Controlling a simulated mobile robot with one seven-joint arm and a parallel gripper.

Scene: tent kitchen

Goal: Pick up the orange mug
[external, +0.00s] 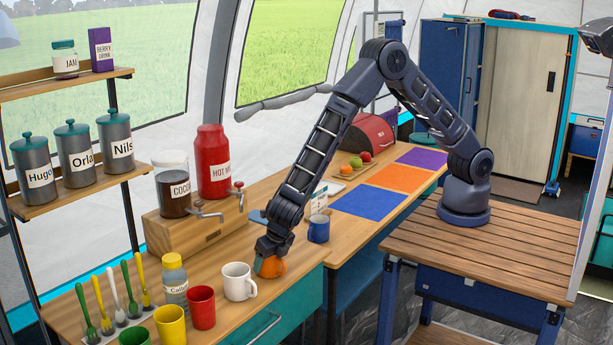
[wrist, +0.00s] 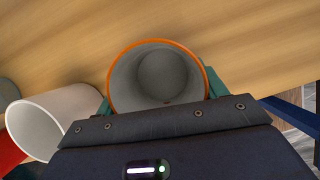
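The orange mug (external: 271,267) is at the front edge of the wooden counter, right of a white mug. In the wrist view I look down into the orange mug (wrist: 157,75), with its grey inside and orange rim. My gripper (external: 272,252) comes down over it from above. In the wrist view its green fingers (wrist: 160,88) lie close against the left and right sides of the mug, which fills the gap between them. I cannot tell whether the mug's base touches the counter.
The white mug (external: 238,281) stands close on the left, with a red cup (external: 201,307) beyond it. A blue mug (external: 318,229) stands to the right. The dispenser box (external: 196,228) with cocoa and a red container is behind. Coloured mats (external: 367,202) lie farther right.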

